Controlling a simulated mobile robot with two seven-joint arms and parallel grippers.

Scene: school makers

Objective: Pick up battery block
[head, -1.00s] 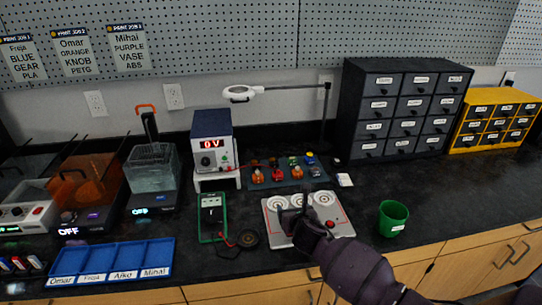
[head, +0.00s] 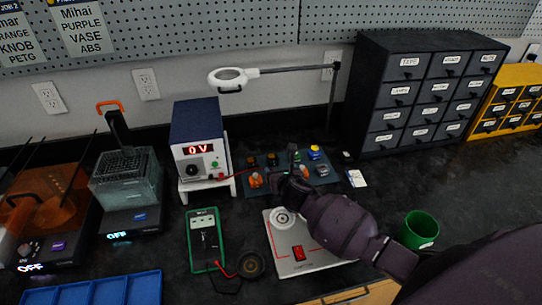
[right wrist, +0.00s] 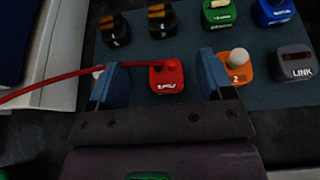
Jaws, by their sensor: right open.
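Two black blocks holding copper-and-black cells, which look like battery blocks, stand at the back of the blue-grey mat (right wrist: 190,40). In the right wrist view they are the left black block (right wrist: 115,30) and the right black block (right wrist: 162,22); the head view shows them small (head: 253,160). My right gripper (right wrist: 162,62) is open, its two blue fingers on either side of a red block (right wrist: 166,78) and apart from it. In the head view the right gripper (head: 284,178) hangs over the mat's front and hides part of it. My left gripper is out of view.
A red wire (right wrist: 50,80) runs to the red block from the left. Orange (right wrist: 238,66), grey LINK (right wrist: 295,63), green (right wrist: 219,14) and blue (right wrist: 272,12) blocks stand right. The power supply (head: 200,140) is left of the mat; a green cup (head: 419,230) stands right.

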